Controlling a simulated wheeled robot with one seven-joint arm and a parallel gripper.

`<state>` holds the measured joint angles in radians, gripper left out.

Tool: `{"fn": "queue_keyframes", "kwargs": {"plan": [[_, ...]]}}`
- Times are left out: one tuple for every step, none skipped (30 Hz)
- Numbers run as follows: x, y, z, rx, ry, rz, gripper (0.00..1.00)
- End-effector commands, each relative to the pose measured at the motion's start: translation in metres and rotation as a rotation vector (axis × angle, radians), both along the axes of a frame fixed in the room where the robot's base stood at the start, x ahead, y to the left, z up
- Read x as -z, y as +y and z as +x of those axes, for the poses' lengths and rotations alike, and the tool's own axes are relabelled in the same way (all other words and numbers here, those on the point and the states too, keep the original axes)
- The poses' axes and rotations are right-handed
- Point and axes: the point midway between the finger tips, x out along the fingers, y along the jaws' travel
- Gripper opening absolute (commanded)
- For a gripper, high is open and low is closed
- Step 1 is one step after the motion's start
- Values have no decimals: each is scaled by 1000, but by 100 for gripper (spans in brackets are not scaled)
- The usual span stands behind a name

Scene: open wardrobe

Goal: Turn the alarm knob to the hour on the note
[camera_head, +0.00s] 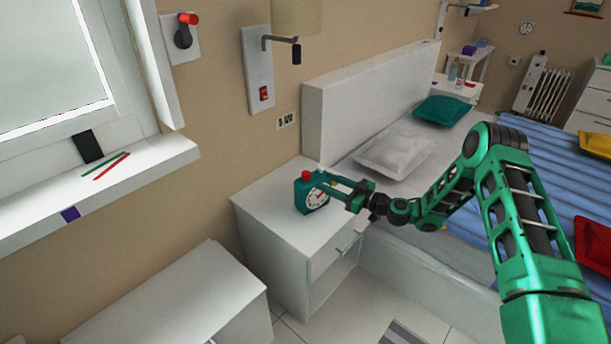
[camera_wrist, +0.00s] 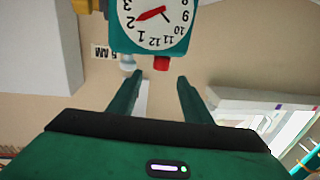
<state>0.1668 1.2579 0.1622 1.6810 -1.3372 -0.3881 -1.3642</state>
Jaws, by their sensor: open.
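A teal alarm clock (camera_head: 311,194) with a white dial and a red top button stands on the white nightstand (camera_head: 262,207). In the wrist view the clock (camera_wrist: 158,18) appears upside down, with its red button (camera_wrist: 162,63) pointing down.
The bed headboard (camera_head: 365,92) and a pale pillow (camera_head: 396,152) lie right of the nightstand. A wall lamp (camera_head: 259,70) hangs above. A white cabinet (camera_head: 180,300) stands in front at left. The nightstand top around the clock is largely clear.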

Motion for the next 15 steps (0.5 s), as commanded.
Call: {"fn": "queue_keyframes", "kwargs": {"plan": [[-1,7,3,-3,-3,-1,45],[-1,12,6,-4,-2,0,45],[-1,18,9,-4,-3,1,45],[-1,22,12,-3,-3,-1,45],[-1,27,15,-3,-3,-1,45],[-1,33,19,-4,-3,-1,45],[-1,38,21,-4,-3,-1,45],[-1,42,24,-4,-3,-1,45],[-1,48,28,-4,-3,-1,45],[-1,53,30,-4,-2,0,45],[-1,57,33,-3,-3,-1,45],[-1,61,36,-2,-2,0,45],[-1,64,38,-2,-1,0,45],[-1,68,40,-2,-2,0,45],[-1,71,42,-2,-2,-1,45]]}}
